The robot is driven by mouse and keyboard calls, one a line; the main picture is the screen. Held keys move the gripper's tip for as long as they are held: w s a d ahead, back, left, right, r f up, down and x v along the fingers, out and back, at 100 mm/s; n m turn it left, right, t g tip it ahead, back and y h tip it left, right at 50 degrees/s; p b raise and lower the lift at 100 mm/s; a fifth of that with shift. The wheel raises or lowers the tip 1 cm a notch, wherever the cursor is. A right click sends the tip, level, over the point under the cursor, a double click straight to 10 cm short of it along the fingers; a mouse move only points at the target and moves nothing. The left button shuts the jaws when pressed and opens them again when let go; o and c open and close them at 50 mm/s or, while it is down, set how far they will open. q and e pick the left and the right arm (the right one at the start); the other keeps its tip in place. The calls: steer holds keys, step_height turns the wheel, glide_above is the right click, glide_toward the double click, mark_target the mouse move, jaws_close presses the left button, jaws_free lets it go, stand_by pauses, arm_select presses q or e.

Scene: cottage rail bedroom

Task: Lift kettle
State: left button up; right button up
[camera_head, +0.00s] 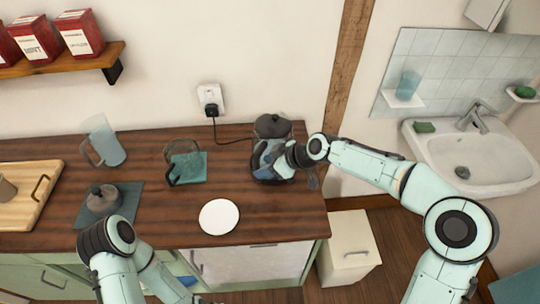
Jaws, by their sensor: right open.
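The kettle (272,127) stands upright on the wooden counter near its right end, with a dark lid and a see-through body. Its cord runs to the wall outlet. My right gripper (284,167) is open at the kettle's right front side, close against it. My gripper and wrist hide part of the kettle's lower right, so I cannot tell whether the fingers touch it or surround its handle. My left arm is at the lower left, and its gripper cannot be made out.
On the wooden counter (250,213) stand a clear pitcher (106,143), a glass jug (184,162), a grey teapot (102,199) on a dark mat, a white plate (219,216) and a wooden tray (45,172). A sink (475,160) is at the right. A white cabinet (347,243) stands beside the counter.

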steer(key=p+x, duration=0.1)
steer(key=x, duration=0.4)
steer(key=shift+s+f, duration=0.15)
steer(key=shift+f, duration=0.1)
steer(key=shift+s, duration=0.15)
steer(key=shift+c, duration=0.3)
jaws_close()
steer(key=shift+r, duration=0.1)
stand_by(0.5)
steer(key=shift+r, duration=0.15)
